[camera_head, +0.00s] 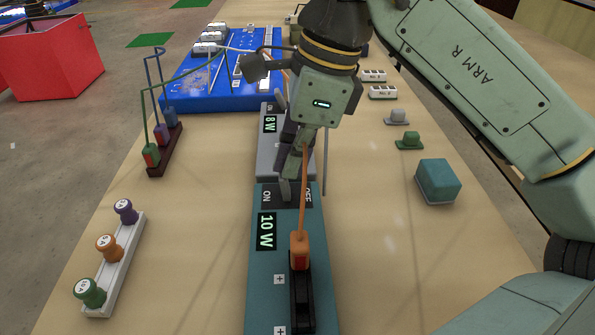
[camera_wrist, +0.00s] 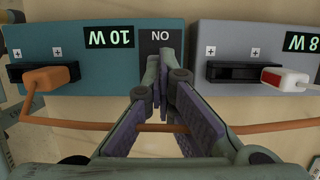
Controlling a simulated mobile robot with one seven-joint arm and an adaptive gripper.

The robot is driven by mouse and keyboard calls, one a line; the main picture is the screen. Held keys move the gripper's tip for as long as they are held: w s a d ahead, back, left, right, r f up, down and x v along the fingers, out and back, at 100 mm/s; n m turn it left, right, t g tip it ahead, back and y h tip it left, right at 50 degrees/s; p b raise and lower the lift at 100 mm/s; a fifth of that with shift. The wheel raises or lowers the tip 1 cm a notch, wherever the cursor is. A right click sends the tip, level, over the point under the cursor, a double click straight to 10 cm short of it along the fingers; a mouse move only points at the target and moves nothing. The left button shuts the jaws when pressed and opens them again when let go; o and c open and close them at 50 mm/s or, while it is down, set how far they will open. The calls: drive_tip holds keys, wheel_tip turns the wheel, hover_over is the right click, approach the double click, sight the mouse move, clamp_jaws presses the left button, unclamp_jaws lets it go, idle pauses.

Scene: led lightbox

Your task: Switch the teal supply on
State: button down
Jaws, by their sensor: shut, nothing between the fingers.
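The teal supply (camera_head: 260,305) stands on the table in front of me, with a lit "10 W" display (camera_head: 266,231). Its dark switch plate has an ON label (camera_head: 267,196) on the left and an OFF label, partly covered, on the right. My gripper (camera_head: 287,188) is shut and empty, its fingertips over this plate between the labels. The switch lever is hidden by my fingers; contact cannot be told.
A grey supply (camera_head: 270,160) reading "8 W" stands just behind. An orange plug (camera_head: 300,250) sits in the teal supply; its cable passes close by my fingers. Left are a knob rack (camera_head: 113,270) and a plug holder (camera_head: 165,150); right, a teal-topped block (camera_head: 438,180).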

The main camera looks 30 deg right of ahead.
drive_tip(key=shift+s+d+f, duration=0.1)
drive_tip(key=shift+d+f, duration=0.05)
drive_tip(key=shift+f, duration=0.1)
drive_tip(key=shift+s+d, duration=0.25)
drive_tip(key=shift+d, duration=0.2)
wheel_tip(320, 180, up, 7)
drive_tip(key=p, duration=0.5)
drive_tip(key=shift+w+r, duration=0.1)
